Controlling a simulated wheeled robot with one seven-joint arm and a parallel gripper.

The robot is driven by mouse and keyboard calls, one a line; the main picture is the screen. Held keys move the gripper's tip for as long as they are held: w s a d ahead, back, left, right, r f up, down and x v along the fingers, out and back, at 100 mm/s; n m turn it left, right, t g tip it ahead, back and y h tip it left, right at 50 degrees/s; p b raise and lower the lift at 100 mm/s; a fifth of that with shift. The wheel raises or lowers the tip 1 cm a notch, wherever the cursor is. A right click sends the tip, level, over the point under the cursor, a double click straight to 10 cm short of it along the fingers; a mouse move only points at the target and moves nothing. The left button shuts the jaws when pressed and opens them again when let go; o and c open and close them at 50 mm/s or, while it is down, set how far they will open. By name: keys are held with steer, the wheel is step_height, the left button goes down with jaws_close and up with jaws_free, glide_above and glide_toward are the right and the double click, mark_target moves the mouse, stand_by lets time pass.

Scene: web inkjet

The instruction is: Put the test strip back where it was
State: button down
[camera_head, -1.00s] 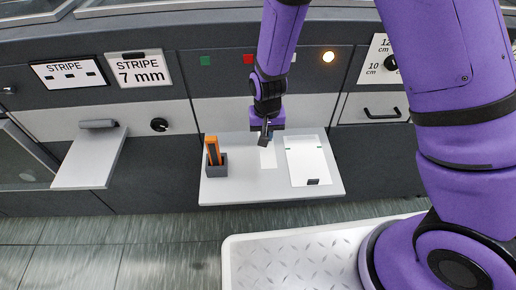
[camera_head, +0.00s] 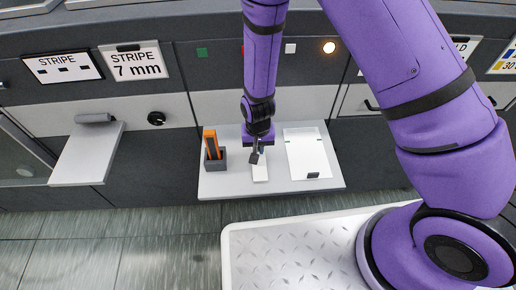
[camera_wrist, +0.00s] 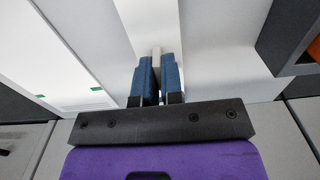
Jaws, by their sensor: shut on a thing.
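The test strip (camera_head: 260,172) is a narrow white strip over the light grey shelf (camera_head: 228,189), between a dark holder and a white sheet. My gripper (camera_head: 255,158) is low over the shelf at the strip's far part and hides some of it. In the wrist view my gripper (camera_wrist: 157,82) has its blue fingers close together, shut on the strip. The white strip (camera_wrist: 138,22) runs away from the fingertips there. I cannot tell whether the strip touches the shelf.
The dark holder (camera_head: 216,166) with orange sticks (camera_head: 211,143) stands at the left of the shelf. The white sheet (camera_head: 306,150) with a black clip lies at the right. Another shelf (camera_head: 85,160) juts out further left. A panel reads "STRIPE 7 mm" (camera_head: 134,64).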

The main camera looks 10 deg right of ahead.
steer(key=shift+f, duration=0.4)
steer(key=shift+f, duration=0.1)
steer(key=c, duration=1.3)
jaws_free()
steer(key=shift+o, duration=0.2)
step_height(320, 180, up, 12)
